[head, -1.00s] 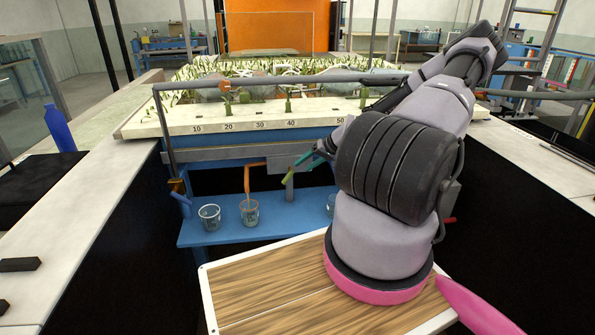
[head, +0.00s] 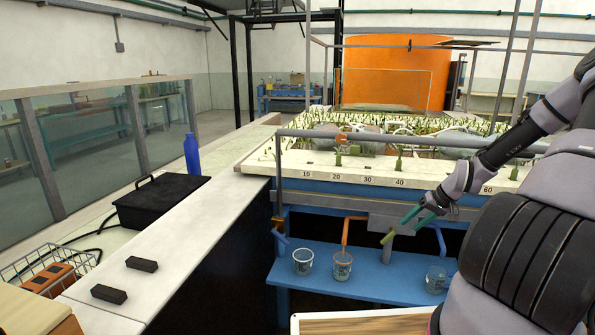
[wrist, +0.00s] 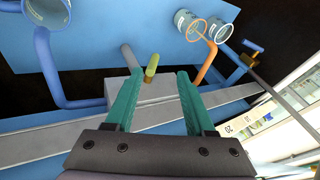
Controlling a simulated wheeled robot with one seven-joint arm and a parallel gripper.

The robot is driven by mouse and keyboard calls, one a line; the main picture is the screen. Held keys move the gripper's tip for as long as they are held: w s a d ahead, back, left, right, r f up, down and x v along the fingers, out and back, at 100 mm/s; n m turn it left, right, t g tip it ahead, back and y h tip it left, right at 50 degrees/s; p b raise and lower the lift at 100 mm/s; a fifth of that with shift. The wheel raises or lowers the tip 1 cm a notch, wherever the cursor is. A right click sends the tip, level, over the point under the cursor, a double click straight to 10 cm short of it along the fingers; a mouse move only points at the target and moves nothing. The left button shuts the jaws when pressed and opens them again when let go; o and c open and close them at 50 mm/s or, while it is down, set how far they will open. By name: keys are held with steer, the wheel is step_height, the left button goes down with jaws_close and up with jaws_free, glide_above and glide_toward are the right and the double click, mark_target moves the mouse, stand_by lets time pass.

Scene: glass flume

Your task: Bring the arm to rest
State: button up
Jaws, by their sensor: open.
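My gripper (head: 421,216) is in front of the flume's near end, just above the blue shelf (head: 370,277). Its two teal fingers are apart with nothing held between them, as the wrist view (wrist: 158,95) shows. A green-handled valve (head: 388,238) is close to the fingertips in the head view. In the wrist view this valve (wrist: 151,68) appears beyond and between the fingers, and I cannot tell whether they touch it. My arm (head: 520,240) comes in from the right and hides part of the shelf's right side.
Clear beakers (head: 303,261) stand on the shelf, one under an orange pipe (head: 345,232). A white bench (head: 190,230) on the left carries a blue bottle (head: 191,153), a black case (head: 160,198) and two dark blocks (head: 141,264). Dark open space lies between bench and shelf.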

steer(key=s+a+r+h, duration=0.2)
steer(key=s+r, duration=0.1)
steer(key=r, duration=0.6)
steer(key=s+a+r+h, duration=0.2)
steer(key=s+a+r, duration=0.15)
steer(key=r, duration=0.55)
steer(key=s+a+r+h, duration=0.15)
steer(key=s+r, duration=0.25)
steer(key=r, duration=0.5)
steer(key=s+a+r+m+t+y, duration=0.1)
steer(key=s+a+r, duration=0.3)
steer(key=s+r, duration=0.2)
steer(key=s+a+r+m+t+y, duration=0.1)
steer(key=s+a+r+m, duration=0.1)
steer(key=s+a+r, duration=0.2)
steer(key=s+r, duration=0.3)
steer(key=s, duration=0.2)
steer(key=shift+s+a+r+t+y, duration=0.2)
steer(key=shift+s+r+t+y, duration=0.1)
steer(key=shift+s+y, duration=0.1)
stand_by(3.4)
